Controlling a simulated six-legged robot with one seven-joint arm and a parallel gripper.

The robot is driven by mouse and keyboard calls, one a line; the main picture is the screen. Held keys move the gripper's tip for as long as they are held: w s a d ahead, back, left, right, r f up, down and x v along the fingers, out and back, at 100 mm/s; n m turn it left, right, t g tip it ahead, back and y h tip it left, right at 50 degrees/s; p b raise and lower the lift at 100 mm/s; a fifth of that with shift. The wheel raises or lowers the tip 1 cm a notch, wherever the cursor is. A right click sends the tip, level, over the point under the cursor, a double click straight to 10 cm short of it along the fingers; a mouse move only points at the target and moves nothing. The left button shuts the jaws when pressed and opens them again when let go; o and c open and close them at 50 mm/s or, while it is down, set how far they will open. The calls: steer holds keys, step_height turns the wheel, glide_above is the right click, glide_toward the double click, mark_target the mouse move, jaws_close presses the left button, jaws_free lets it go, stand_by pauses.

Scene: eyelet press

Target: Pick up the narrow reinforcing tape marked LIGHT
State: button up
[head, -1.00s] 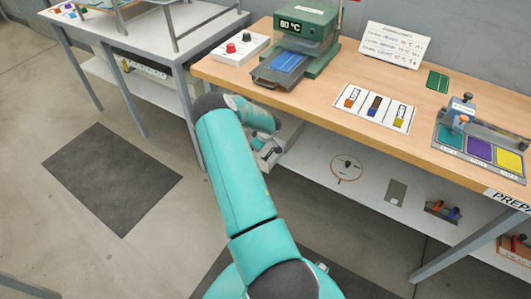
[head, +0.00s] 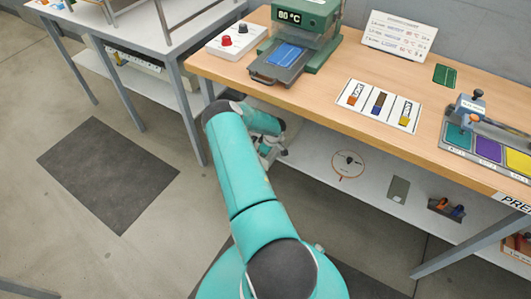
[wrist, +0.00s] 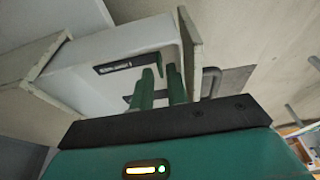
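A white card (head: 368,114) with three columns lies on the wooden bench. Its strips have an orange end (head: 352,100), a blue end (head: 376,110) and a yellow end (head: 404,120). Each column has printed lettering, too small to read surely, so I cannot tell which strip is marked LIGHT. My gripper (head: 272,153) is below the bench's front edge, left of the card and well apart from it, partly hidden by my arm. In the wrist view, the green fingers of my gripper (wrist: 161,77) stand apart with nothing between them.
A green heated press (head: 307,18) reading 80 °C, a control box (head: 224,42) and a sign (head: 399,38) stand on the bench. A fixture (head: 480,112) with coloured pads is at right. The bench's front edge (head: 330,126) and lower shelf (head: 325,165) are near my arm.

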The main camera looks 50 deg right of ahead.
steer(key=x, duration=0.3)
steer(key=shift+w+f, duration=0.1)
jaws_close()
